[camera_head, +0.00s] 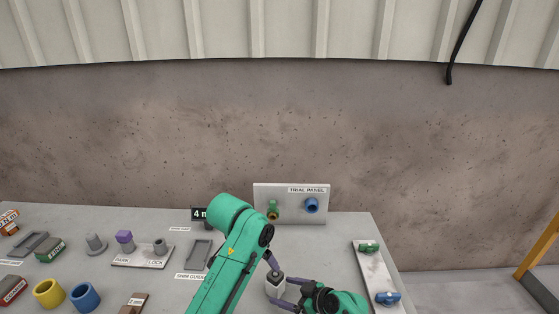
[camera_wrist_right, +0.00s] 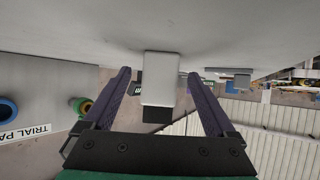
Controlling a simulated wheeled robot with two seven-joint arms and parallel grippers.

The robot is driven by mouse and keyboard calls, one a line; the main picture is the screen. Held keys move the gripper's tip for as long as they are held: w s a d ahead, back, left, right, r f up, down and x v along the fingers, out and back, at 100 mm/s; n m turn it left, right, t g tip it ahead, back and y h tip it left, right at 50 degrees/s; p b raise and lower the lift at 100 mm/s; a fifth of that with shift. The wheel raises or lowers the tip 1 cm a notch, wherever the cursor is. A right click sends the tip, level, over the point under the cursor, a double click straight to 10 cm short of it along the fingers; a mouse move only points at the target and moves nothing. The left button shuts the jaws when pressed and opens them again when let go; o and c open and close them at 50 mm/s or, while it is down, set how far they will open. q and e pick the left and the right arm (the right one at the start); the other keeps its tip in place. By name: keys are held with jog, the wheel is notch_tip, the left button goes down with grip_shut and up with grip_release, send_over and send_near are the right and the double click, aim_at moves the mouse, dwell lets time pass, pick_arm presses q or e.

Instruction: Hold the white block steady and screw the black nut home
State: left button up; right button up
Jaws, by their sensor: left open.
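The white block (camera_head: 275,289) stands upright on the grey slab, near the bottom middle of the head view. The black nut (camera_head: 276,273) is at its top. In the right wrist view, which is upside down, the white block (camera_wrist_right: 160,75) hangs from the slab with the black nut (camera_wrist_right: 157,115) at its lower end. My right gripper (camera_wrist_right: 158,76) is open, one finger on each side of the block, with gaps showing. In the head view, my left gripper (camera_head: 273,263) is open close above the nut; its arm hides part of it.
A trial panel (camera_head: 290,195) with green and blue fittings stands behind. A pale plate (camera_head: 375,272) with green and blue parts lies right.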

jog(key=v, duration=1.1)
jog(key=shift+s+d, duration=0.15)
jog(key=shift+s, duration=0.05)
jog(key=shift+s+d+r, duration=0.2)
jog(key=shift+d, duration=0.05)
jog(key=shift+w+a, duration=0.1)
